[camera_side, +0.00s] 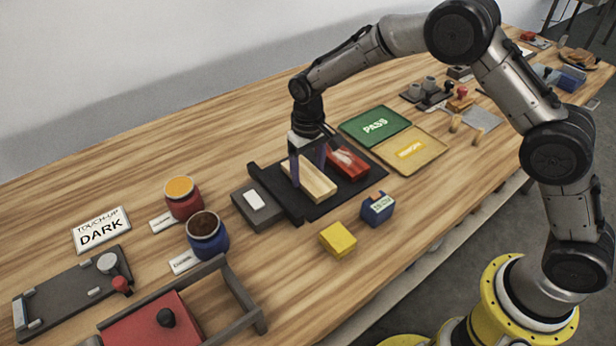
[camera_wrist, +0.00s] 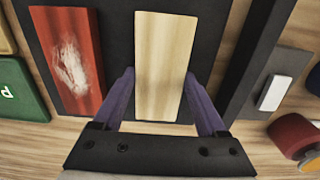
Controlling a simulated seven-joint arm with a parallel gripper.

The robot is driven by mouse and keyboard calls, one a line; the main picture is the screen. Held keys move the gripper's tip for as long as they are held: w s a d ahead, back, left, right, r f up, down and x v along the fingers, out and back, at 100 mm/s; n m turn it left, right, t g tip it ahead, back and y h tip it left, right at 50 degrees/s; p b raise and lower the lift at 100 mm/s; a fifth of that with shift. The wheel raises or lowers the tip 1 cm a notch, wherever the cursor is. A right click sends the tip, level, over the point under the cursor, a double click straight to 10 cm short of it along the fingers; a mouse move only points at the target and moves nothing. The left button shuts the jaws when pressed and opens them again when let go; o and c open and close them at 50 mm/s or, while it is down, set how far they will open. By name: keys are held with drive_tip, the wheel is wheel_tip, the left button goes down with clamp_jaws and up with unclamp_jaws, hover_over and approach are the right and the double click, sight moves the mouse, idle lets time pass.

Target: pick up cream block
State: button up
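The cream block (camera_side: 310,181) lies flat on a black tray (camera_side: 325,205), with its upper face pale and wood-grained. It also shows in the wrist view (camera_wrist: 162,60), upright in the picture. My gripper (camera_side: 308,166) points down over the block, one purple finger on each long side. In the wrist view the fingertips (camera_wrist: 160,76) are close beside the block's edges. The gripper is open around the block; I cannot tell whether either finger touches it. The block rests on the tray.
A red block (camera_side: 347,164) with a pale scuffed patch lies beside it on the tray. A green PASS panel (camera_side: 375,126) and a yellow panel (camera_side: 411,150) lie behind right. A yellow block (camera_side: 338,240) and a blue block (camera_side: 378,208) stand in front. Paint jars stand left.

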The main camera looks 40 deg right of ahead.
drive_tip(key=c, duration=0.7)
drive_tip(key=shift+c, duration=0.2)
drive_tip(key=shift+r, duration=0.2)
